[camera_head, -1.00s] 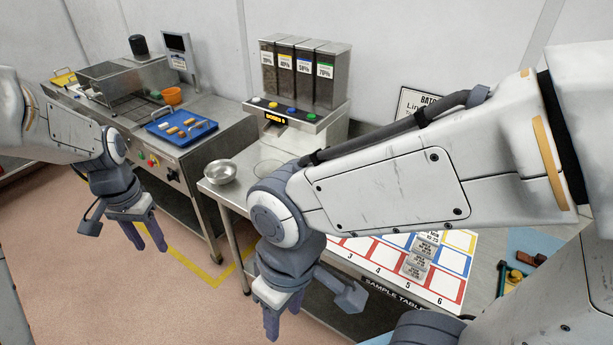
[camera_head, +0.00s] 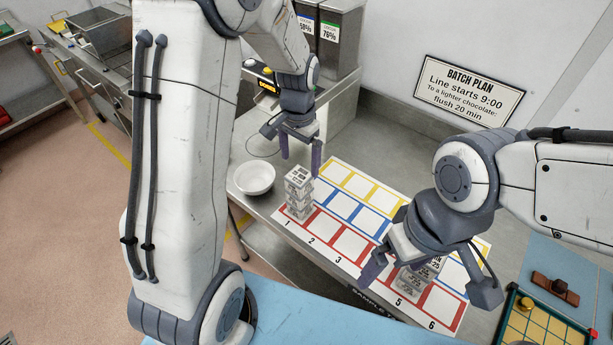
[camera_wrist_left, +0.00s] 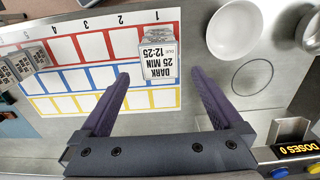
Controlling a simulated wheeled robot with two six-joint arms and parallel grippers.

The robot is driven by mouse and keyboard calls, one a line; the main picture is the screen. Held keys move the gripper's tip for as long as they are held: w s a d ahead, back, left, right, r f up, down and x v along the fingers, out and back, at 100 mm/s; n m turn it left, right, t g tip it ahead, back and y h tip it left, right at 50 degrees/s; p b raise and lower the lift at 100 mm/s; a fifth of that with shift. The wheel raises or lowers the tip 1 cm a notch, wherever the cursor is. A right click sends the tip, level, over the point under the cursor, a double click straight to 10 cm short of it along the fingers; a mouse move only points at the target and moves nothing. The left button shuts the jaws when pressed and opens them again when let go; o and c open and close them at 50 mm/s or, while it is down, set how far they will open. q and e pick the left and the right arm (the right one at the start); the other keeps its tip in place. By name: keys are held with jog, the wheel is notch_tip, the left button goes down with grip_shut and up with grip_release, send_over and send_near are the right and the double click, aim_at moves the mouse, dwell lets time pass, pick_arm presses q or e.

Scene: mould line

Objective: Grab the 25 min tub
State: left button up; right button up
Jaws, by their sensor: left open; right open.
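A clear tub with a white label reading "DARK 25 MIN" (camera_wrist_left: 157,64) shows upside down in the left wrist view. In the head view it tops a small stack (camera_head: 299,190) at column 1 of the sample mat (camera_head: 335,215). My left gripper (camera_head: 300,155) is open and empty above the stack. In the left wrist view its fingers (camera_wrist_left: 160,76) point toward the tub from either side, with the tub lying beyond. My right gripper (camera_head: 380,262) is open and empty by more labelled tubs (camera_head: 412,278) near column 5, and partly hides them.
A white bowl (camera_head: 254,178) stands left of the stack. The doser (camera_head: 335,45) is behind my left arm. A batch plan sign (camera_head: 470,90) is on the wall. A yellow gridded board (camera_head: 545,330) lies at the right. The mat's middle columns are clear.

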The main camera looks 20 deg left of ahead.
aim_at(299, 175)
pick_arm(q)
jog(key=shift+d+f, duration=0.15)
jog(key=shift+f, duration=0.75)
jog(key=f+p, duration=0.1)
jog(key=f, duration=0.2)
jog(key=f+p, duration=0.1)
jog(key=shift+s+a+f+p, duration=0.2)
jog(key=shift+s+f+p, duration=0.05)
jog(key=shift+f+p, duration=0.05)
jog(key=shift+f, duration=0.4)
jog(key=c, duration=1.4)
jog(key=shift+c, duration=0.2)
jog(key=shift+r, duration=0.1)
